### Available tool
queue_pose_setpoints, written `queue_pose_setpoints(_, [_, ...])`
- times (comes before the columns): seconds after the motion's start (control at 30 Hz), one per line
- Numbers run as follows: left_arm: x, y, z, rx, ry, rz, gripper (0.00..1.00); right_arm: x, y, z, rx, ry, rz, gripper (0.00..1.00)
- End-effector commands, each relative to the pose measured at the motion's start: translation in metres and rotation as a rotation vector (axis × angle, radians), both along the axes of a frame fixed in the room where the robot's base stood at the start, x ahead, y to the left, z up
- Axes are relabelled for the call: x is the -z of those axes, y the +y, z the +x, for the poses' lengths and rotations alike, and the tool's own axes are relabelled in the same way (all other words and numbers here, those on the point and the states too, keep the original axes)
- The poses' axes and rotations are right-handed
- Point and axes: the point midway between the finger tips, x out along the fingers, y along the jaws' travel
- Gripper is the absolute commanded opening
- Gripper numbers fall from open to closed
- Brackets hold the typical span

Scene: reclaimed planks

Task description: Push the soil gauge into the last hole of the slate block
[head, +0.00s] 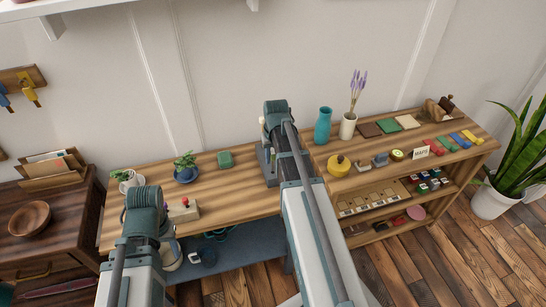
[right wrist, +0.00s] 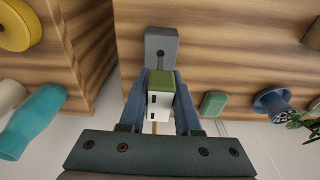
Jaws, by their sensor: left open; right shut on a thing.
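In the right wrist view my right gripper (right wrist: 161,88) is shut on the soil gauge, a white body (right wrist: 159,105) with a green end (right wrist: 161,78) and dark slots. The grey slate block (right wrist: 162,42) lies on the wooden top just beyond the fingertips, with one dark hole visible. The gauge overlaps the block's near end in this view; its tip is hidden, so I cannot tell whether it touches. In the head view my right arm covers most of this spot. My left gripper (head: 146,217) is open and empty at the lower left, its fingers mostly hidden.
A green box (head: 225,159) and blue plant pot (head: 186,174) stand left of my right arm. A pale block with a red knob (head: 184,204) is beside my left gripper.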

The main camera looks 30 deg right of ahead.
Motion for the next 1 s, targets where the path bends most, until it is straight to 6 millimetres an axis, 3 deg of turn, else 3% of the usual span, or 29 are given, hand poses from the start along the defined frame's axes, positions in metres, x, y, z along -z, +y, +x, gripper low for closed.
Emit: queue_pose_setpoints(1.0, [0.026,0.0,0.0,0.0,0.0,0.0,0.5,0.026,0.0,0.0,0.0,0.0,0.0,0.0])
